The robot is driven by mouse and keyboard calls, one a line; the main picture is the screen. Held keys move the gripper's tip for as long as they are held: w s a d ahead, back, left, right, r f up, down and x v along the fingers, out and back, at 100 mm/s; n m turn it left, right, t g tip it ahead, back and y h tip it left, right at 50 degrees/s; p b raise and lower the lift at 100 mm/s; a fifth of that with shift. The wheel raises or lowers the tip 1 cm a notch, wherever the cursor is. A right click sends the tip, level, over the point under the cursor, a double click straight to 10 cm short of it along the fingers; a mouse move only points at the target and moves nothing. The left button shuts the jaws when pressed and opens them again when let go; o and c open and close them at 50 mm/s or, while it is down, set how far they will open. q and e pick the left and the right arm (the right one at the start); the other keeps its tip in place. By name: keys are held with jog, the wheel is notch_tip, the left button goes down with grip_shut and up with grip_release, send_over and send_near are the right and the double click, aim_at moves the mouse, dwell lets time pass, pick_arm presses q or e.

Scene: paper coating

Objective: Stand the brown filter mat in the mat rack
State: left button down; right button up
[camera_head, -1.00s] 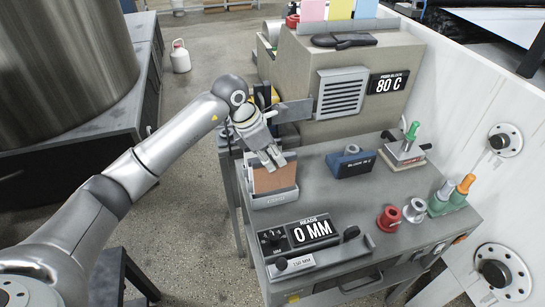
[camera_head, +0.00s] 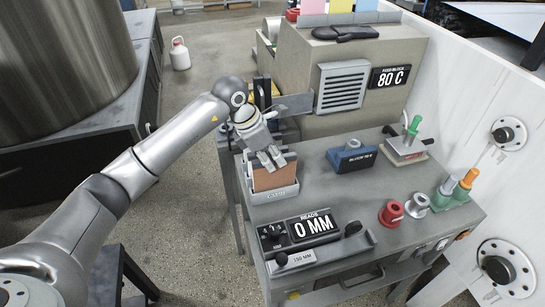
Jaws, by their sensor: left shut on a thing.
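The brown filter mat (camera_head: 275,179) is upright in the mat rack (camera_head: 272,196), a grey holder at the near left corner of the bench. The rack's front wall hides the mat's lower edge, so I cannot tell if it touches the bottom. My left gripper (camera_head: 271,158) comes down over the rack from the left and is shut on the mat's top edge. My right gripper is not in view.
A black readout panel (camera_head: 313,226) with a gauge stands in front of the rack. A blue block (camera_head: 352,159), red spool (camera_head: 391,212) and grey spool (camera_head: 416,204) stand to the right. The feed block housing (camera_head: 345,65) is behind. Bare bench lies in between.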

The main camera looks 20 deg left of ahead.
pick_arm(q)
jog(key=shift+f+b, duration=1.25)
jog(key=shift+f, duration=0.35)
jog(key=c, duration=1.3)
grip_release()
jog(key=shift+c, duration=0.2)
jog(key=shift+a+r, duration=0.1)
jog(key=shift+r, duration=0.1)
jog(key=v, duration=1.1)
jog(key=shift+s+a+r, duration=0.1)
jog(key=shift+s+r, duration=0.05)
jog(key=shift+r, duration=0.15)
